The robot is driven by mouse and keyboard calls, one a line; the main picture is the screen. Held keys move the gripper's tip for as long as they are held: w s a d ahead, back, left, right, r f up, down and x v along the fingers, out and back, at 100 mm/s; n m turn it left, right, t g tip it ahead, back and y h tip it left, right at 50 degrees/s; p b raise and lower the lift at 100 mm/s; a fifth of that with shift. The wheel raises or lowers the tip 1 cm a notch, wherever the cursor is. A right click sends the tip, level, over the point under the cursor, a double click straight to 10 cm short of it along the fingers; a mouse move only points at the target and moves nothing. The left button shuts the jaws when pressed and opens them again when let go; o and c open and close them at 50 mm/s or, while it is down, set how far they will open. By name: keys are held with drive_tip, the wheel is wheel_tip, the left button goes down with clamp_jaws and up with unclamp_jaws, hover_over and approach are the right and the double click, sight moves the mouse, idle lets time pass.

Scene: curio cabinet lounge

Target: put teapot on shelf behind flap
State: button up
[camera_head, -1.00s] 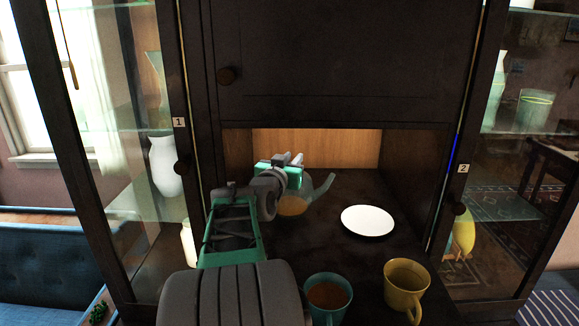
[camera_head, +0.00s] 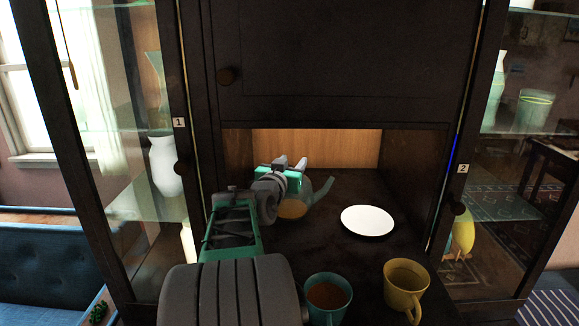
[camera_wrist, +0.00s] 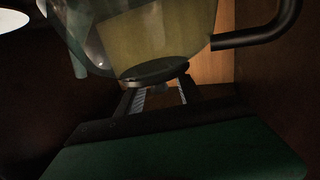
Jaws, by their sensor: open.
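The glass teapot (camera_head: 293,209) stands on the dark surface inside the open niche, with amber liquid low in it and its spout to the right. My gripper (camera_head: 291,163) is open at the upper part of the teapot and partly hides it. In the wrist view the teapot's glass body (camera_wrist: 150,35) fills the top, with a dark handle at the right. A dark round piece of it lies close to the open fingers (camera_wrist: 160,96); I cannot tell whether they touch it. The dark panel with a round knob above the niche, apparently the flap (camera_head: 340,60), is shut. Any shelf behind it is hidden.
A white plate (camera_head: 368,221) lies right of the teapot. A teal mug (camera_head: 328,316) and a yellow mug (camera_head: 407,303) stand at the front. Glass cabinet doors labelled 1 and 2 flank the niche. The surface behind the plate is clear.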

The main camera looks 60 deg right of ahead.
drive_tip(key=shift+a, duration=0.35)
drive_tip(key=s+a+b, duration=0.2)
drive_tip(key=a, duration=0.9)
drive_tip(key=shift+r+b, duration=0.25)
drive_tip(key=shift+b, duration=0.15)
